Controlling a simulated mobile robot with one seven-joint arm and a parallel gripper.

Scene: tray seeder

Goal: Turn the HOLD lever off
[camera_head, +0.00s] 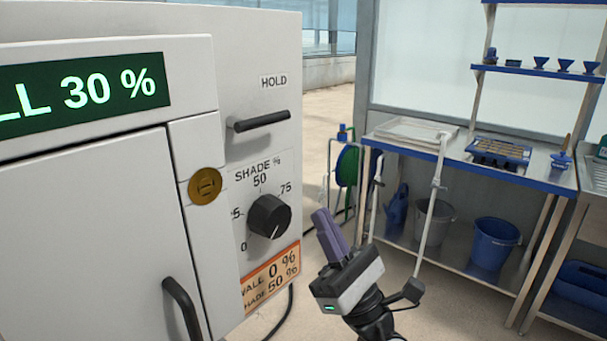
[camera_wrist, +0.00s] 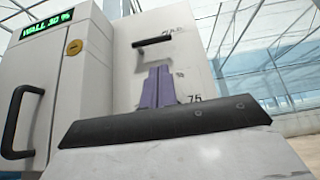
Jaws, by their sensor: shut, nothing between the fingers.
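The HOLD lever (camera_head: 262,122) is a black bar on the side panel of the white cabinet, under a HOLD label (camera_head: 274,81). It lies nearly level, tilted slightly up to the right. In the wrist view the lever (camera_wrist: 152,41) shows above my fingertips, with a gap between. My gripper (camera_head: 325,222) has purple fingers, shut together with nothing between them. It is below and to the right of the lever, apart from the panel in the head view. In the wrist view my gripper (camera_wrist: 159,72) points up toward the panel.
A black SHADE knob (camera_head: 269,216) sits below the lever, with a brass lock (camera_head: 206,186) to the left. A display (camera_head: 84,90) reads 30 %. A black door handle (camera_head: 182,308) sticks out lower left. A metal bench (camera_head: 470,160) with trays and buckets stands at right.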

